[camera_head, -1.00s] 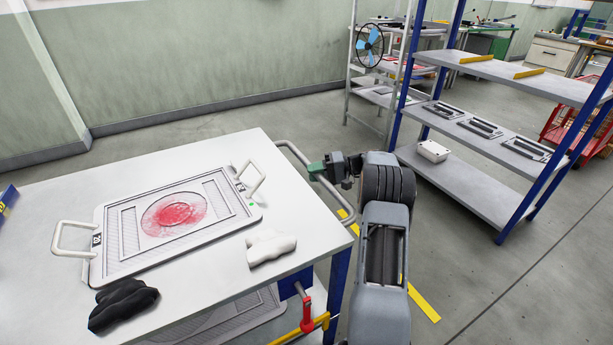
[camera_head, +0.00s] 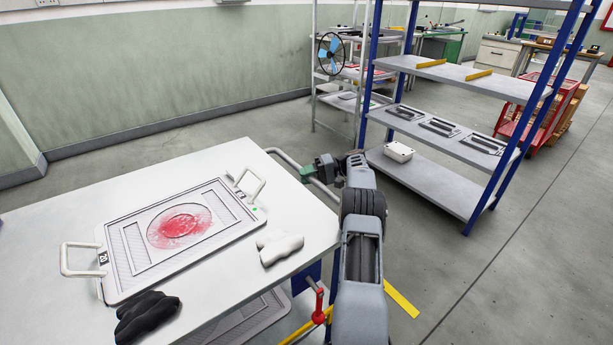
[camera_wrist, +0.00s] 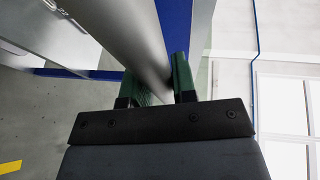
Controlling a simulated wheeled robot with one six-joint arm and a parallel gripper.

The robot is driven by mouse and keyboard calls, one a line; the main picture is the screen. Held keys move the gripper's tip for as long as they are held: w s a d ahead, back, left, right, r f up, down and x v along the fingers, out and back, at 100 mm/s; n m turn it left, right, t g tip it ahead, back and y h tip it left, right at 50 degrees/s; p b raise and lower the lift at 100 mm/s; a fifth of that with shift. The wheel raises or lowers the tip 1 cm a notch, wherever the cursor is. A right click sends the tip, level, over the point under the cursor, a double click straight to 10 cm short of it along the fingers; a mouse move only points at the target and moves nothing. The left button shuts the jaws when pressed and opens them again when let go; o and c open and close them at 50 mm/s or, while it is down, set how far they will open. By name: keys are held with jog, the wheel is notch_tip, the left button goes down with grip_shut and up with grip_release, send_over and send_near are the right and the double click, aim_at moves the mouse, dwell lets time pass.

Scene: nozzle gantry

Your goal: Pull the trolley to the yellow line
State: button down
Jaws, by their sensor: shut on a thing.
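The trolley has a white top (camera_head: 215,290) and stands at the left and front in the head view. Its pale tube handle (camera_head: 285,155) sticks out from the right side. My gripper (camera_head: 308,172) has green fingers and is shut on this handle. In the wrist view the handle tube (camera_wrist: 125,35) runs between the green fingers (camera_wrist: 160,85). The yellow line (camera_head: 402,298) shows on the floor just right of my arm. My arm and the trolley hide the rest of it. A yellow strip (camera_wrist: 10,167) also shows on the floor in the wrist view.
A tray (camera_head: 125,285) with a red-stained disc, a black glove (camera_head: 145,315) and a white glove (camera_head: 280,247) lie on the trolley. A blue-posted shelf (camera_head: 440,190) stands behind at the right. Floor (camera_head: 520,270) at the right is clear.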

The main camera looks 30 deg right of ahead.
jog(key=c, duration=0.9)
grip_release()
jog(key=shift+w+d, duration=0.1)
jog(key=shift+d, duration=0.05)
